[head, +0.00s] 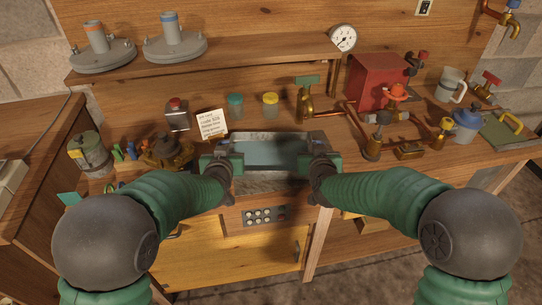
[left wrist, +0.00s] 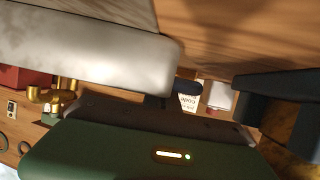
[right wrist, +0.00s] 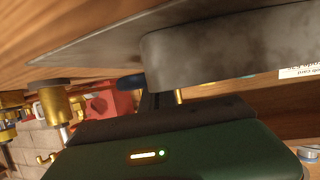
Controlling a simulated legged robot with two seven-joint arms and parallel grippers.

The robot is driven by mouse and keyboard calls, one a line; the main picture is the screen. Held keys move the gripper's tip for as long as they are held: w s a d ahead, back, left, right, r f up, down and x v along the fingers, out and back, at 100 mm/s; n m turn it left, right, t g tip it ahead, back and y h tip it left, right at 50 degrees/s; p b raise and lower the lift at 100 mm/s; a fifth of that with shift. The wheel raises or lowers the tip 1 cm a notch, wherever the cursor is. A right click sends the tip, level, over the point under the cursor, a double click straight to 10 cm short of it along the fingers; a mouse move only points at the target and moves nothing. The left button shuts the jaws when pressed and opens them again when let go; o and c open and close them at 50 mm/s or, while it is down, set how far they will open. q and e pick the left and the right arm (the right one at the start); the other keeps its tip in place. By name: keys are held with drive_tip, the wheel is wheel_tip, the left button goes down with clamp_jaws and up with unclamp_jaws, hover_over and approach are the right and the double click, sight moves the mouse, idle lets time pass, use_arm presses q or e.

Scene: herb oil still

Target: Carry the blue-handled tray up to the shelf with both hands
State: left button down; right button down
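The grey metal tray (head: 262,181) is level in front of me at the bench's front edge, with a pale blue-grey inside. I cannot tell how far it is above the bench. My left gripper (head: 222,166) is shut at its left end, on a blue handle (left wrist: 188,87) partly hidden by the finger. My right gripper (head: 320,164) is shut at its right end, on the other blue handle (right wrist: 130,82), also partly hidden. The wooden shelf (head: 262,50) runs above the back of the bench.
Two grey flanged lids (head: 103,55) (head: 175,46) stand on the shelf's left part; its middle is clear up to a pressure gauge (head: 343,38). Behind the tray are a note card (head: 211,124), small jars (head: 270,104) and brass fittings (head: 304,103). A red box (head: 377,82) stands right.

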use_arm(q)
drive_tip(key=shift+r, duration=0.1)
use_arm(e)
drive_tip(key=shift+r, duration=0.1)
idle(0.6)
